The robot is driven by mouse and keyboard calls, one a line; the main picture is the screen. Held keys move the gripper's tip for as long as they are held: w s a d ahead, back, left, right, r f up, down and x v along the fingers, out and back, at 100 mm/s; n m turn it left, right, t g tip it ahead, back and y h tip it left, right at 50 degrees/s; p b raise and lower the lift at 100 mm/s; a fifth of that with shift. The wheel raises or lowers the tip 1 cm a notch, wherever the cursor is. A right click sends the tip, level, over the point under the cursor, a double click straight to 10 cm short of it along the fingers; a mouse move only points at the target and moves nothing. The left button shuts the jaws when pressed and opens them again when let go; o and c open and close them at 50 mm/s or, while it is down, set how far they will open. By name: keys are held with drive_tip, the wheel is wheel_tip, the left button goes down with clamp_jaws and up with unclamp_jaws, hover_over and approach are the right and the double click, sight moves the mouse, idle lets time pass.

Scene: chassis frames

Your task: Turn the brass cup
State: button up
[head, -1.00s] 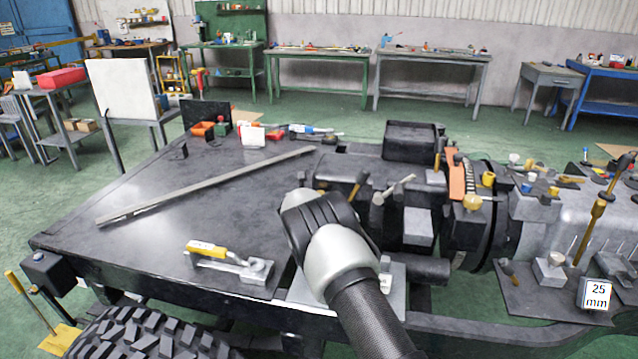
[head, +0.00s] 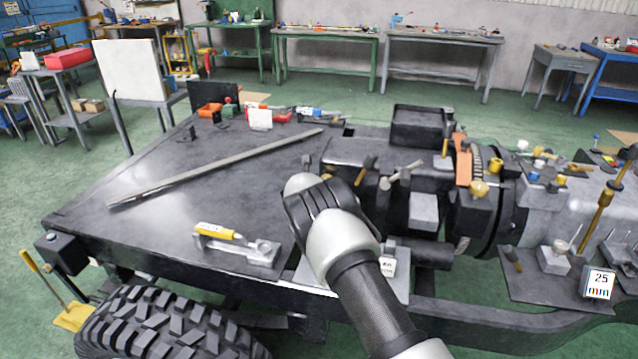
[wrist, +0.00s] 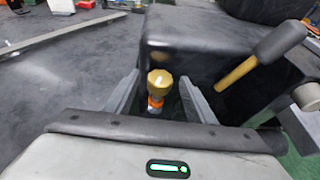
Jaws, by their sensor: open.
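The brass cup (wrist: 159,80) shows in the wrist view as a round, brass-coloured cap on an orange and whitish stem. It stands upright between the two grey fingers of my gripper (wrist: 159,92). The fingers are apart, with dark gaps on both sides of the cup, and I see no contact. In the head view my gripper (head: 308,200) is over the right part of the dark bench, beside the black housing. Its fingertips are hidden there by my own wrist, and I cannot make out the cup for certain.
A mallet (wrist: 278,42) with a wooden handle lies close to the right finger. The black housing (wrist: 200,40) rises just behind the cup. A long grey bar (head: 215,165) and a yellow-handled clamp (head: 238,248) lie on the bench to the left, with bare surface between them.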

drive_tip(key=v, duration=1.7)
drive_tip(key=s+d+r+m+g+h, duration=0.1)
drive_tip(key=s+d+r+m+g, duration=0.1)
drive_tip(key=s+d+r+m, duration=0.5)
drive_tip(key=s+d+r+m+g+h, duration=0.15)
drive_tip(key=s+d+r+m, duration=0.3)
drive_tip(key=d, duration=0.45)
drive_tip(key=s+d+r+m+g, duration=0.3)
drive_tip(key=s+d+r+m, duration=0.2)
drive_tip(key=d+m, duration=0.25)
drive_tip(key=s+d+r+m+g+y, duration=0.1)
drive_tip(key=s+d+r+m+y, duration=0.15)
drive_tip(key=s+m, duration=0.75)
drive_tip(key=s+a+m+y, duration=0.2)
drive_tip(key=s, duration=0.6)
drive_tip(key=s+a+m+y, duration=0.1)
drive_tip(key=s+a+m, duration=0.1)
drive_tip(key=s, duration=0.6)
wheel_tip(320, 180, up, 12)
drive_tip(key=p, duration=1.2)
drive_tip(key=shift+s+a+r, duration=0.15)
drive_tip(key=shift+s+a, duration=0.1)
